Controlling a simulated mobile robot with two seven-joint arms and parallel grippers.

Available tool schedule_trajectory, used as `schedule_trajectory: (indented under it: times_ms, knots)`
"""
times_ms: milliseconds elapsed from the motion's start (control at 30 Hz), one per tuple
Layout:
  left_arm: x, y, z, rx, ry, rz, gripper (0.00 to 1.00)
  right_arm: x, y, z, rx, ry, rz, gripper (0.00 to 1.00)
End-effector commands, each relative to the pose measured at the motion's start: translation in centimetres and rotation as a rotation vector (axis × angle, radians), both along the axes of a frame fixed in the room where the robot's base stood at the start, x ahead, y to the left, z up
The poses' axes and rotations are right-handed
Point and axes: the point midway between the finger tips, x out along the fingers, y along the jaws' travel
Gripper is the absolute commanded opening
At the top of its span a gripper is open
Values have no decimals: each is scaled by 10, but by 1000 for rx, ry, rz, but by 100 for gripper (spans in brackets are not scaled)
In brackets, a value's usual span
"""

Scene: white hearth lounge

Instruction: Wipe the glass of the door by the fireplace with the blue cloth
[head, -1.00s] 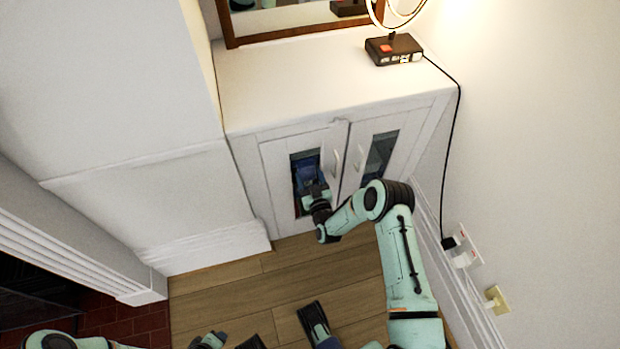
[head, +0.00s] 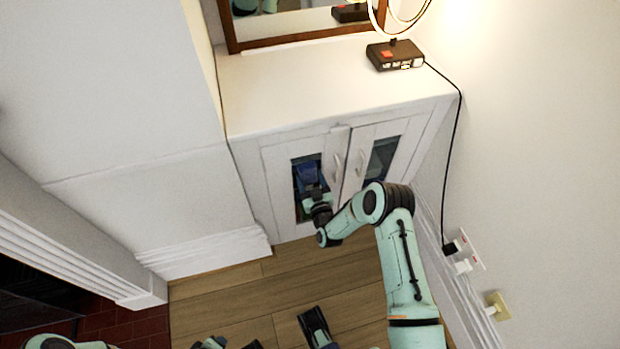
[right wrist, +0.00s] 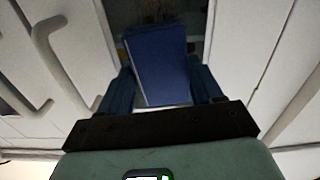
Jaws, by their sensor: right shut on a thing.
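The white cabinet has two doors. The left door (head: 276,180), nearer the fireplace, has a narrow dark glass pane (head: 298,204). My right gripper (head: 312,192) is in front of this pane, shut on the blue cloth (head: 309,173). The cloth lies over the upper part of the pane; I cannot tell whether it touches the glass. In the right wrist view the folded cloth (right wrist: 158,65) sticks out between the dark fingers and covers much of the pane.
The right door (head: 383,160) has its own pane. Pale handles (head: 338,166) stand out beside the panes. A lamp base (head: 395,54) is on the cabinet top, its black cord running down to a wall socket (head: 470,248). The fireplace edge (head: 90,265) is at left.

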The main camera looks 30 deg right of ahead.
Motion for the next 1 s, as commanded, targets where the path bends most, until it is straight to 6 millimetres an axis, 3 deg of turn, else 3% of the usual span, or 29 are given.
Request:
schedule_trajectory:
  times_ms: [100, 367, 733, 1000]
  knots:
    - [-1, 0, -13, 0, 5, 0, 43, 0, 0, -14, 0, 2, 0, 41]
    - [-1, 0, -19, 0, 7, 0, 43, -1, 0, -21, 0, 1, -1, 41]
    - [-1, 0, -47, 0, 16, 0, 43, -2, 0, -54, 0, 2, 0, 41]
    - [-1, 0, -53, 0, 18, 0, 43, -2, 0, -62, 0, 0, 0, 41]
